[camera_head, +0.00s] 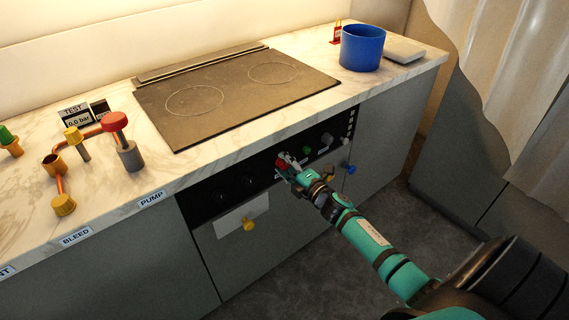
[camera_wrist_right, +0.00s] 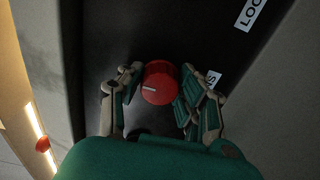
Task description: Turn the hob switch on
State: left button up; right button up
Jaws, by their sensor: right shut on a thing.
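A red knob (camera_wrist_right: 159,82) with a pale mark line sits on a black control panel (camera_head: 215,196) under the counter's front edge. In the wrist view my right gripper (camera_wrist_right: 157,92) has its fingers on both sides of the knob and is shut on it. In the head view the right gripper (camera_head: 287,166) reaches the panel, and only a bit of the red knob shows beside its fingers. The hob (camera_head: 235,92) is a dark plate with two ring marks, set in the marble counter. My left gripper is not in view.
A green knob (camera_head: 307,150) and a grey knob (camera_head: 326,139) are right of the gripper on the panel. A yellow knob (camera_head: 249,224) and a blue knob (camera_head: 350,169) sit lower. A blue pot (camera_head: 362,48) stands at the counter's right end; pipes and a red valve (camera_head: 114,121) stand at left.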

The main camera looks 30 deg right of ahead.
jog(key=shift+f, duration=0.1)
jog(key=o, duration=1.2)
jog(key=s, duration=0.8)
jog(key=s+d, duration=0.1)
jog(key=s, duration=0.3)
